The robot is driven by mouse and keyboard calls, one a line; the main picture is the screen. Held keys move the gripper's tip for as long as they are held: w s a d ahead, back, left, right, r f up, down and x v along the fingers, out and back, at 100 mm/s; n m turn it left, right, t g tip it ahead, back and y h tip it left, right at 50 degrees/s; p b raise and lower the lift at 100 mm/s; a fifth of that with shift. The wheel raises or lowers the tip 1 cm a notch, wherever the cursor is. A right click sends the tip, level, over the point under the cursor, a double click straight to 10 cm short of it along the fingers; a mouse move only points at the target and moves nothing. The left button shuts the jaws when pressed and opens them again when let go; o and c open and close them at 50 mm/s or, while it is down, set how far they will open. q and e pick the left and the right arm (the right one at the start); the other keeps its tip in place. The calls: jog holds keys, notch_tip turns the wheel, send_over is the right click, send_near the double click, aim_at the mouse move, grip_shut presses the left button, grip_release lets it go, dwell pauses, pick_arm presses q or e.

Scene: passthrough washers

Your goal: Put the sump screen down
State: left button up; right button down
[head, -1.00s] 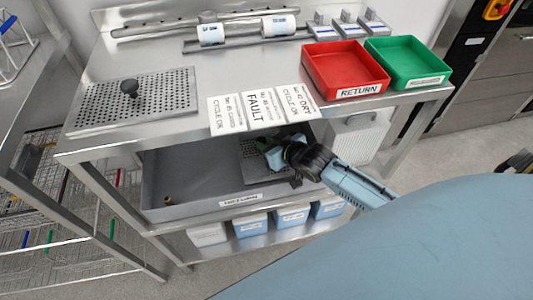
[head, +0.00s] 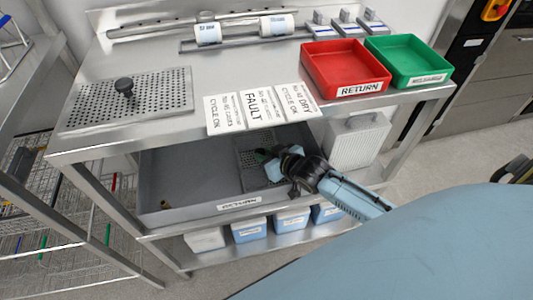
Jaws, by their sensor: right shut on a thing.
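The sump screen (head: 249,155), a grey perforated plate, is inside the grey basin (head: 180,197) below the worktop. My right gripper (head: 270,158) reaches into the basin from the right and is shut at the screen's right part. The gripper covers that part, so the grip itself is hidden. My left gripper is not in view.
Another perforated plate (head: 87,107) with a black knob (head: 124,86) lies on the worktop. Three printed cards (head: 262,107) lie at its front edge, above the basin. Red (head: 343,66) and green (head: 407,60) trays stand at right. Blue-and-white bins (head: 250,230) stand below the basin.

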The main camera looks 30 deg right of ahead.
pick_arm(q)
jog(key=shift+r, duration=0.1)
pick_arm(e)
jog(key=shift+f, duration=0.2)
jog(key=shift+f, duration=0.1)
jog(key=c, duration=1.1)
grip_release()
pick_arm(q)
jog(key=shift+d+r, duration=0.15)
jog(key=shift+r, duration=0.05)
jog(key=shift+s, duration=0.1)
pick_arm(e)
jog(key=shift+r, duration=0.35)
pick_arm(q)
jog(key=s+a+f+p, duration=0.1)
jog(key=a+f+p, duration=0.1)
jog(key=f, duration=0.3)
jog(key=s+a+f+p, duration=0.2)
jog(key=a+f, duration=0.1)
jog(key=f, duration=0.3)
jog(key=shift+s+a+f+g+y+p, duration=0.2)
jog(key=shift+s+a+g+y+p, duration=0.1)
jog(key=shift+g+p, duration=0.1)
pick_arm(e)
jog(key=shift+v, duration=6.15)
